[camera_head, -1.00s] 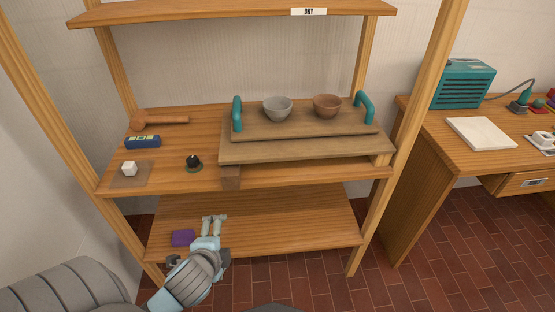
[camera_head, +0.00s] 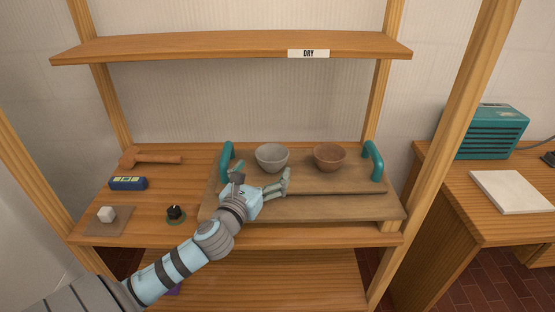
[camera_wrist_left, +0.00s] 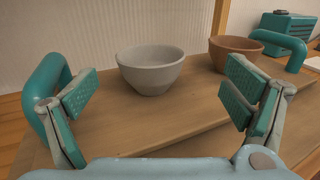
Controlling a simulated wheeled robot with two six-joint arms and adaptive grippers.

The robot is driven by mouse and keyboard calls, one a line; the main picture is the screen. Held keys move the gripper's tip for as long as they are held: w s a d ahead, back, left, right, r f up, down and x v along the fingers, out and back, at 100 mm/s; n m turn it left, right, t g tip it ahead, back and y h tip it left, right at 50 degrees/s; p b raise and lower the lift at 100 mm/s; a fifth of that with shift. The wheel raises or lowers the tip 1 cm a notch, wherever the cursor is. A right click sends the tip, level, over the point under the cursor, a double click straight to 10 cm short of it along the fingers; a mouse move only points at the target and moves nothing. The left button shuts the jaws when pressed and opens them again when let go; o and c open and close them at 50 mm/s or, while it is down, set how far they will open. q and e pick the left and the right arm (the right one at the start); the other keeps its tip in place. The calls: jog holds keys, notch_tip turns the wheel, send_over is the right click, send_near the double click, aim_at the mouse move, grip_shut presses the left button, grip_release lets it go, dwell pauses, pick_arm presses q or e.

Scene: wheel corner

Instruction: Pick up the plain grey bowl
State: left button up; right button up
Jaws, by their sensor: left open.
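The plain grey bowl (camera_head: 272,158) stands upright on a wooden tray (camera_head: 340,186) with teal handles, on the middle shelf. It also shows in the left wrist view (camera_wrist_left: 150,72), ahead of my fingers and between them. My left gripper (camera_head: 262,173) is open and empty, just in front of the bowl and over the tray, with its fingers spread to either side. A gap remains between the fingers and the bowl. My right gripper is not in view.
A brown bowl (camera_head: 329,156) stands right of the grey one. The tray's left handle (camera_head: 226,160) is close to my left finger. A mallet (camera_head: 150,159), a blue box (camera_head: 128,183) and a black knob-like thing (camera_head: 175,213) lie left. An upper shelf (camera_head: 230,47) hangs above.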

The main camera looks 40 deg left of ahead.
aim_at(277, 147)
pick_arm(q)
jog(key=shift+w+a+r, duration=0.1)
jog(key=shift+w+a, duration=0.3)
jog(key=shift+w, duration=0.2)
jog(key=shift+w+a+r, duration=0.1)
jog(key=shift+w+a, duration=0.25)
jog(key=shift+w, duration=0.2)
jog(key=w, duration=0.2)
jog(key=w+a+f+b, duration=0.1)
jog(key=w, duration=0.1)
jog(key=w+a, duration=0.1)
jog(key=w, duration=0.1)
jog(key=shift+f, duration=0.35)
jog(key=shift+r, duration=0.1)
jog(key=shift+c, duration=0.6)
jog(key=c, duration=1.2)
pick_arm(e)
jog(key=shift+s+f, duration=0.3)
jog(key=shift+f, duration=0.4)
